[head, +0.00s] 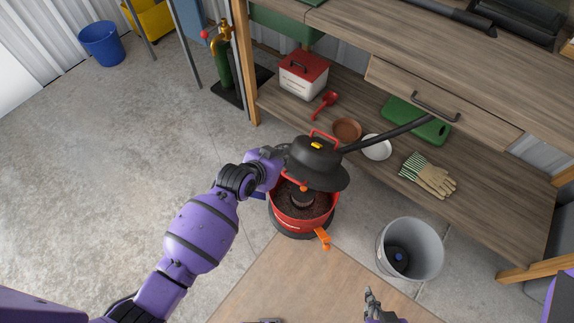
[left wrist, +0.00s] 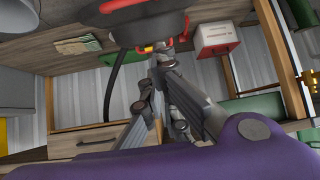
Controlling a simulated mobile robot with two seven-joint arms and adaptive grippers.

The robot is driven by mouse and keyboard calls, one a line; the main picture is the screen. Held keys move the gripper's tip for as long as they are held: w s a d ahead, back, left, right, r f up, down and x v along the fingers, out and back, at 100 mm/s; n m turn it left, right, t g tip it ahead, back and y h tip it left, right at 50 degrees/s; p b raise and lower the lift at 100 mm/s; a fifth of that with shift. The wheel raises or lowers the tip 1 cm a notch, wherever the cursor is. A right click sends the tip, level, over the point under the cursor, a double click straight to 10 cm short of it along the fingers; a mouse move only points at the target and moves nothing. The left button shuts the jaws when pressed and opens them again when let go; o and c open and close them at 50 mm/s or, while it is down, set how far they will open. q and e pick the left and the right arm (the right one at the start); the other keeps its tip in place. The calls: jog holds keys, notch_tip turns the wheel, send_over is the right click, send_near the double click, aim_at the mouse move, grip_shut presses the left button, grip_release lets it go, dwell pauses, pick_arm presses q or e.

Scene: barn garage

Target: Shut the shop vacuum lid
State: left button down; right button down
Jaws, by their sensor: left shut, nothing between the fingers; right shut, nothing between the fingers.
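The shop vacuum has a red drum (head: 304,221), open at the top with dark contents and a round filter inside. Its black lid (head: 318,163), with a red handle and yellow switch, is raised and tilted over the drum's far side. An orange latch (head: 322,238) hangs at the drum's front. My left gripper (head: 277,151) is shut and empty at the lid's left side, partly hidden. In the left wrist view its fingers (left wrist: 158,62) are close under the lid (left wrist: 150,27); contact is unclear. My right gripper (head: 371,296) is shut and empty at the bottom, right of the drum.
A black hose (head: 388,134) runs from the lid toward the wooden workbench (head: 480,185). Its low shelf holds gloves (head: 429,175), bowls and a red-white box (head: 303,76). A grey bucket (head: 410,249) stands right of the vacuum.

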pick_arm(q)
notch_tip(320, 180, down, 7)
jog(key=w+d+b, duration=0.1)
jog(key=w, duration=0.1)
jog(key=shift+f, duration=0.1)
dwell(0.4)
